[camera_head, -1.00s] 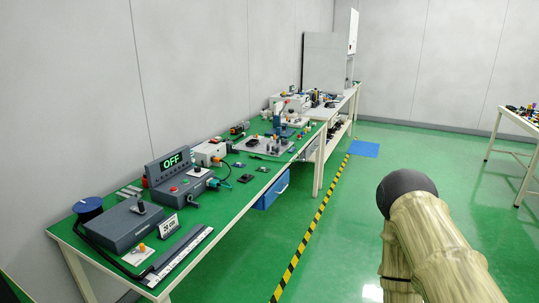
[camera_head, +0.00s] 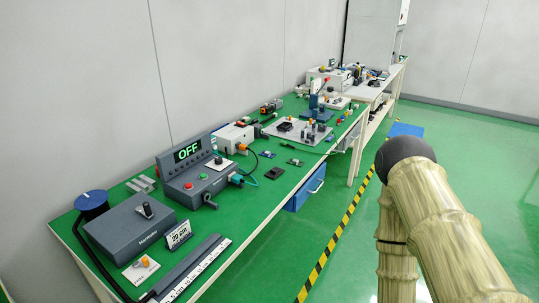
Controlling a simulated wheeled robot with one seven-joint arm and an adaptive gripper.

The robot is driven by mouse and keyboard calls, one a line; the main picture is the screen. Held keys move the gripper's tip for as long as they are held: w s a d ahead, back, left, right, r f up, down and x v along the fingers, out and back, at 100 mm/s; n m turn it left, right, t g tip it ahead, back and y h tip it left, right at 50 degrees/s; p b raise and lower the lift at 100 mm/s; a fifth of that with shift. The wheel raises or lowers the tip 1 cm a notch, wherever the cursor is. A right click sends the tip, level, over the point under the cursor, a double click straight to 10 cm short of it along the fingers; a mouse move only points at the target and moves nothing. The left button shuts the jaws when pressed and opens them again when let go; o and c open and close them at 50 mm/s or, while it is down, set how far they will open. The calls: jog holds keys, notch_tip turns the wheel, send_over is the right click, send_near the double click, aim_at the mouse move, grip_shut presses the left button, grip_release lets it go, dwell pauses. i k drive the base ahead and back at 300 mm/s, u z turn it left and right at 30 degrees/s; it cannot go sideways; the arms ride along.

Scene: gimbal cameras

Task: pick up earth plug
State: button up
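I cannot tell for sure which item is the earth plug. A teal plug (camera_head: 237,180) sits at the right side of the grey device with the "OFF" display (camera_head: 188,151), with a cable by it. A small orange piece (camera_head: 143,262) stands on a white plate near the front left of the green bench. Another orange piece (camera_head: 242,147) is at the white box (camera_head: 233,137) with a dark cable. My arm, pale and ribbed with a dark rounded joint, fills the lower right over the floor, apart from the bench. No gripper fingers show.
The green bench (camera_head: 245,212) runs along the left wall. A grey box (camera_head: 130,227), blue spool (camera_head: 92,205) and long ruler-like strip (camera_head: 200,272) lie at its near end. A blue drawer (camera_head: 305,190) hangs below. Floor beside the yellow-black stripe (camera_head: 345,231) is clear.

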aim_at(282, 143)
jog(key=z, duration=0.05)
jog(key=i, duration=1.45)
jog(key=u, duration=0.05)
